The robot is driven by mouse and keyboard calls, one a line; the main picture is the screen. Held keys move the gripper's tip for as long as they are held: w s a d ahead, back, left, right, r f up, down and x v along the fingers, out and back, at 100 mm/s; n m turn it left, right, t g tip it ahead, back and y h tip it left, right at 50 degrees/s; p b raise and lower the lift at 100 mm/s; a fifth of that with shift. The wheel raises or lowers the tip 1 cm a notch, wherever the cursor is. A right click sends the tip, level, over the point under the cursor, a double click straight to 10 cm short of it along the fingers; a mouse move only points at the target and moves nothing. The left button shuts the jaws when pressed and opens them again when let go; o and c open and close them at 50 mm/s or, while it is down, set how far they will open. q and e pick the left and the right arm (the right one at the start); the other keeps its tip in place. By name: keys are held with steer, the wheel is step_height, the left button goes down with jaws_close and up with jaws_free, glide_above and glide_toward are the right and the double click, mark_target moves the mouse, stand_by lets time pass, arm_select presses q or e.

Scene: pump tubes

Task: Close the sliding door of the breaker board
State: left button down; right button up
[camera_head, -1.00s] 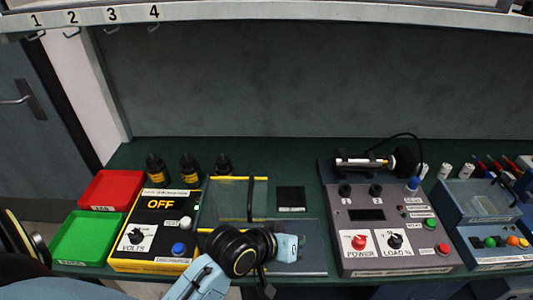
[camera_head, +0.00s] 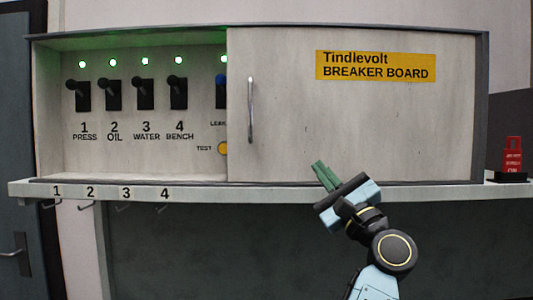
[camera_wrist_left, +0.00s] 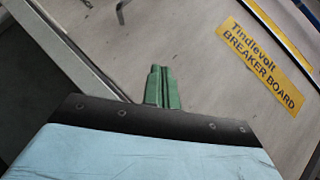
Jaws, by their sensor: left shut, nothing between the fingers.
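The breaker board (camera_head: 50,110) is a wide grey box on a shelf. Its sliding door (camera_head: 370,120) covers the right part and carries a yellow label (camera_head: 376,66) and a vertical metal handle (camera_head: 250,110) near its left edge. The left part is open, showing several black switches (camera_head: 146,94) with green lights above. My left gripper (camera_head: 321,168) has green fingers, shut and empty, in front of the door's lower part, right of the handle. In the left wrist view the fingers (camera_wrist_left: 161,75) point at the door panel (camera_wrist_left: 205,75). Contact cannot be told. My right gripper is out of view.
A shelf edge (camera_head: 250,192) runs below the board, with numbered hooks (camera_head: 87,206) at left. A red tag-like item (camera_head: 513,152) stands on the shelf at the far right. A yellow test button (camera_head: 223,148) sits just left of the door edge.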

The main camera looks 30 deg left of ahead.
arm_select(q)
step_height(320, 180, up, 3)
steer(key=s+n+g+h, duration=0.1)
steer(key=n+g, duration=0.4)
steer(key=n, duration=0.2)
steer(key=n+g+h+p, duration=0.2)
steer(key=n+p, duration=0.1)
steer(key=p, duration=0.1)
glide_toward(266, 146)
steer(key=a, duration=0.1)
steer(key=a+r, duration=0.1)
steer(key=s+a, duration=0.1)
steer(key=shift+a+r, duration=0.2)
steer(key=shift+r, duration=0.1)
steer(key=s+a, duration=0.1)
steer(key=s+a+p, duration=0.1)
steer(key=a, duration=0.1)
steer(key=shift+r, duration=0.15)
